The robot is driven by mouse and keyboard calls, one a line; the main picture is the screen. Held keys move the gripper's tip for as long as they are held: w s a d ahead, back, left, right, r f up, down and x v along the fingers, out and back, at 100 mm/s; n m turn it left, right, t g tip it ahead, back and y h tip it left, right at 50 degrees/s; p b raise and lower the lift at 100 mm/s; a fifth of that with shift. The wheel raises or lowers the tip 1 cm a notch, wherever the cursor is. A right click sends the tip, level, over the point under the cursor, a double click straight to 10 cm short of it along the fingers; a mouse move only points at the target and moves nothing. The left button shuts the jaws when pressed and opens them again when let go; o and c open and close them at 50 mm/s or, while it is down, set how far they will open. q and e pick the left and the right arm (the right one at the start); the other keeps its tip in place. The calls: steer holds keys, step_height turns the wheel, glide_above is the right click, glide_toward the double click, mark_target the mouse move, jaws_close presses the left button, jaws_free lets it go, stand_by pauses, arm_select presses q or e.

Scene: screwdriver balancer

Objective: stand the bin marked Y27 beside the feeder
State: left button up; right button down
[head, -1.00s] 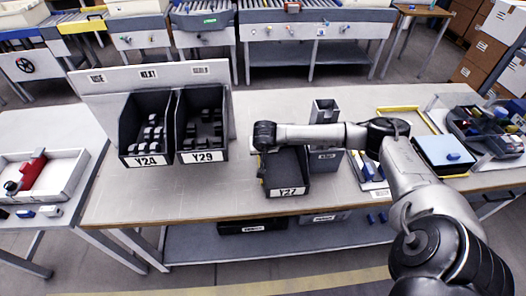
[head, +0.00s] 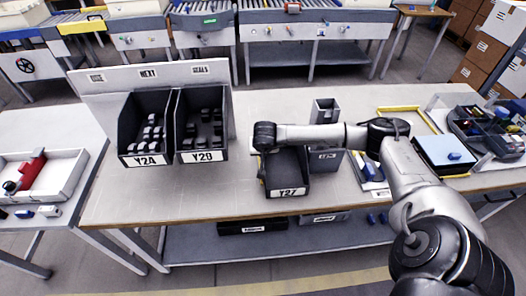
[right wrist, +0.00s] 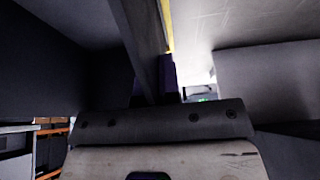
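The bin marked Y27 (head: 288,192) is a dark open bin, upright at the table's front edge, its white label facing front. It looks empty inside. My right gripper (head: 262,170) points down at the bin's left wall; its fingertips are mostly hidden in the head view. In the right wrist view the bin's wall (right wrist: 143,35) runs between my right fingers (right wrist: 155,85), which look closed on it. I cannot tell for sure which thing is the feeder; a tall grey open box (head: 325,112) stands behind and right of the bin. My left gripper is not in view.
Bins Y24 (head: 145,160) and Y20 (head: 203,156), holding dark parts, stand side by side at left before a labelled grey backboard (head: 105,82). Table (head: 240,190) is clear between Y20 and Y27. A blue-topped box (head: 440,150) and a parts tray (head: 460,118) are at right.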

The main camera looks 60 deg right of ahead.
steer(key=shift+f, duration=0.1)
steer(key=c, duration=1.4)
jaws_free()
steer(key=shift+o, duration=0.8)
steer(key=p+v, duration=0.1)
steer(key=v, duration=1.1)
steer(key=shift+p, duration=0.3)
steer(key=shift+v, duration=0.95)
